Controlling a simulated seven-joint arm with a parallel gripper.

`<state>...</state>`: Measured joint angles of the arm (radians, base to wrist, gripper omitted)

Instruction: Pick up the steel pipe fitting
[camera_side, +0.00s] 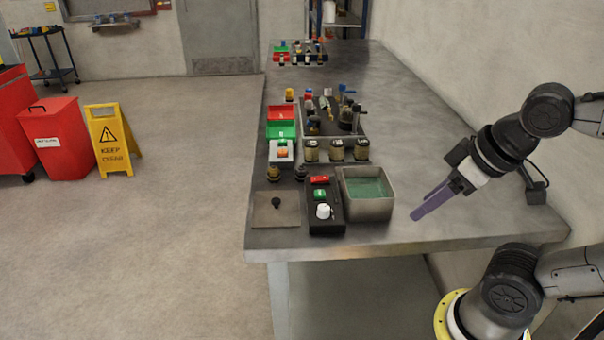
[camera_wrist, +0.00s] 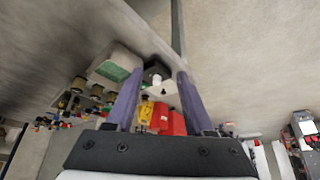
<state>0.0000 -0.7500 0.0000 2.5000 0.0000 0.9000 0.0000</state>
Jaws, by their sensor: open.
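Several small metal parts sit on the steel bench (camera_side: 400,110). A silvery part (camera_side: 325,103) at the back of the dark tray may be the steel pipe fitting, but it is too small to tell. A brass-coloured part (camera_side: 274,174) and a dark part (camera_side: 300,174) stand in front of the tray. My gripper (camera_side: 422,212) has purple fingers and is open and empty. It is in the air near the bench's front right, right of the green-filled metal tub and apart from the parts. In the wrist view my gripper (camera_wrist: 160,73) shows its two fingers spread.
The metal tub (camera_side: 367,208) and a black control box (camera_side: 325,222) with a white knob stand at the front. Jars (camera_side: 337,151) line the tray's front. Red and green bins (camera_side: 281,122) stand left. The bench's right side is clear. A yellow sign (camera_side: 110,142) stands on the floor.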

